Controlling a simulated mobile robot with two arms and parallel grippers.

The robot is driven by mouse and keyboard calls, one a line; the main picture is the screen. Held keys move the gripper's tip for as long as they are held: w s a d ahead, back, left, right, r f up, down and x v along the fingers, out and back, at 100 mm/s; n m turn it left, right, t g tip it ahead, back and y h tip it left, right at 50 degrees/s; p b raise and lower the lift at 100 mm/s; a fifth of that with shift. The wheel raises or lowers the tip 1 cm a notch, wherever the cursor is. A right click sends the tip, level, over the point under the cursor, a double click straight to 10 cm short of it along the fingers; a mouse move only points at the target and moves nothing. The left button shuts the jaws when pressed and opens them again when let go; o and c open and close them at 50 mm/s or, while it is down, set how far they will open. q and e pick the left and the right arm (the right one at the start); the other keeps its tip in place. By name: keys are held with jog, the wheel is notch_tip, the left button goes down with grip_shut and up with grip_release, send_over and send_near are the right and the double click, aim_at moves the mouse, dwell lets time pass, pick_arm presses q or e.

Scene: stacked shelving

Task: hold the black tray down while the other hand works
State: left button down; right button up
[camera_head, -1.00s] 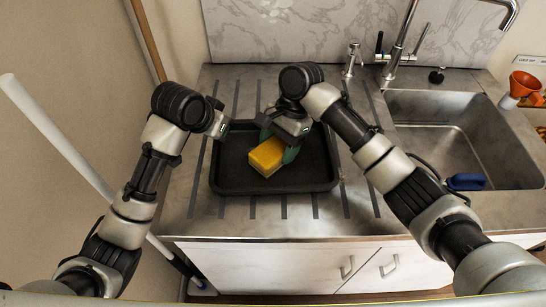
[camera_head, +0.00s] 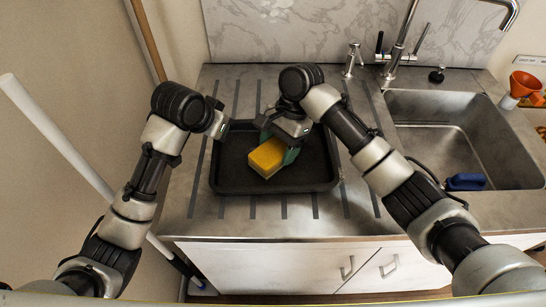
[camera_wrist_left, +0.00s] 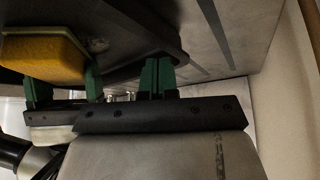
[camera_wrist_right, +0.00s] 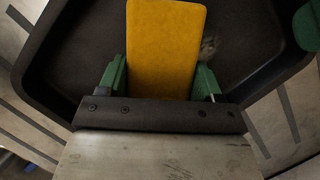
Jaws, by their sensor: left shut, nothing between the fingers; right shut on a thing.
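The black tray (camera_head: 222,187) lies flat on the ribbed steel drainboard. My right gripper (camera_head: 275,152) is over the middle of the tray, shut on a yellow sponge (camera_head: 265,157). In the right wrist view, green fingers grip the sponge (camera_wrist_right: 165,45) from both sides, above the tray floor. A small pale smudge (camera_wrist_right: 208,47) shows beside it. My left gripper (camera_head: 223,126) is at the tray's back left corner. In the left wrist view its green fingers (camera_wrist_left: 157,75) are together and empty, at the tray's rim. I cannot tell how firmly they touch it.
The sink basin (camera_head: 450,135) is to the right, with a blue object (camera_head: 466,181) in it and a tap (camera_head: 400,50) behind. An orange funnel (camera_head: 525,83) stands at the far right. A wall is close on the left, with a white pole (camera_head: 55,135) leaning near it.

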pick_arm(q)
jog(key=shift+s+f, duration=0.1)
jog(key=shift+f, duration=0.25)
pick_arm(e)
jog(key=shift+s+f, duration=0.2)
jog(key=shift+s, duration=0.25)
jog(key=shift+w+r, duration=0.2)
jog(key=shift+w, duration=1.35)
jog(key=shift+s+f, duration=0.15)
jog(key=shift+s, duration=1.45)
jog(key=shift+w, duration=1.6)
jog(key=shift+r, duration=1.5)
